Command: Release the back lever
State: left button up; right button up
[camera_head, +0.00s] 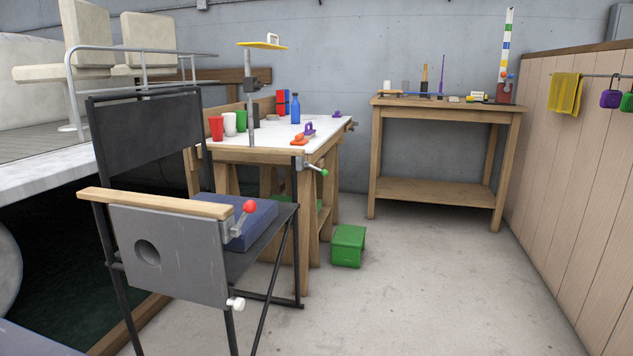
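Several levers or knobs show, and I cannot tell for sure which is the back lever. A red-knobbed lever (249,207) sticks up at the grey side panel (170,258) of the black folding chair (150,130). A white knob (236,303) is at the panel's lower corner. A green-knobbed lever (323,172) sticks out from the near right corner of the white-topped table (270,140). A small red knob (508,76) shows by the striped upright post (508,45) on the far workbench. Neither of my grippers is in view.
The chair stands close in front of the table, with a blue box (250,222) on its seat. A green box (348,246) is on the floor. Cups and a blue bottle (295,108) stand on the table. Open floor (430,270) lies right, before the workbench (445,107).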

aim_at(323, 172)
jog(key=i+l+u, duration=0.15)
jog(key=i+l, duration=0.25)
jog(key=i+l+u, duration=0.15)
jog(key=i+l, duration=0.3)
jog(key=i, duration=0.15)
jog(key=i+l+u, duration=0.1)
jog(key=i+l, duration=0.35)
jog(key=i+l+u, duration=0.15)
jog(key=i+l, duration=0.25)
jog(key=l, duration=0.2)
jog(key=i+l+u, duration=0.15)
jog(key=i+l, duration=0.25)
jog(key=l, duration=0.2)
